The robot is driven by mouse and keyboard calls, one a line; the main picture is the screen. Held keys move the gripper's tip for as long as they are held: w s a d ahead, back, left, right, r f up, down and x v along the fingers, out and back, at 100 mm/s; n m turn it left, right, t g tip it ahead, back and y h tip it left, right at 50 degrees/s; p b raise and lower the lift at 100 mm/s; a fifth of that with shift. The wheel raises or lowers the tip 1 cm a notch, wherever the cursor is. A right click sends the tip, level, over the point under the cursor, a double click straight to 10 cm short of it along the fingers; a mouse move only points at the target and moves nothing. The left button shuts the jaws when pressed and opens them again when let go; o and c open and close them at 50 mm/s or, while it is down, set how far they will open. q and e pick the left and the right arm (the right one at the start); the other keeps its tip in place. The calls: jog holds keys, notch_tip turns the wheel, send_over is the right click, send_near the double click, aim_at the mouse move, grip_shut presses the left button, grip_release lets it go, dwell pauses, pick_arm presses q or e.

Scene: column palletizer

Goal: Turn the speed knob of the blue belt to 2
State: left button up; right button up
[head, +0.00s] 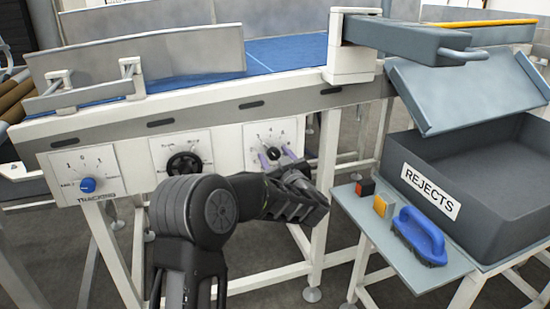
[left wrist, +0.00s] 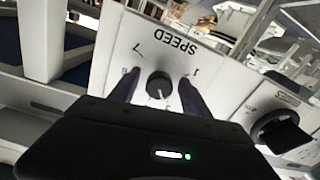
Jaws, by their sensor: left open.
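The blue belt (head: 290,52) runs along the top of the white frame. The speed knob (head: 273,154), small, round and dark, sits on a white dial plate (head: 254,136) on the frame's front. It also shows in the left wrist view (left wrist: 159,84), where the plate reads SPEED upside down. A light pointer mark on the knob points toward the bottom of that view; I cannot tell its number. My left gripper (head: 278,156) is open, with one finger on either side of the knob and visible gaps in the left wrist view (left wrist: 160,80). My right gripper is not in view.
Left of the speed dial are a black handwheel-like knob (head: 184,164) and a blue TRACKING knob (head: 88,185).

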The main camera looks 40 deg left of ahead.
pick_arm(q)
grip_shut()
dwell(0.7)
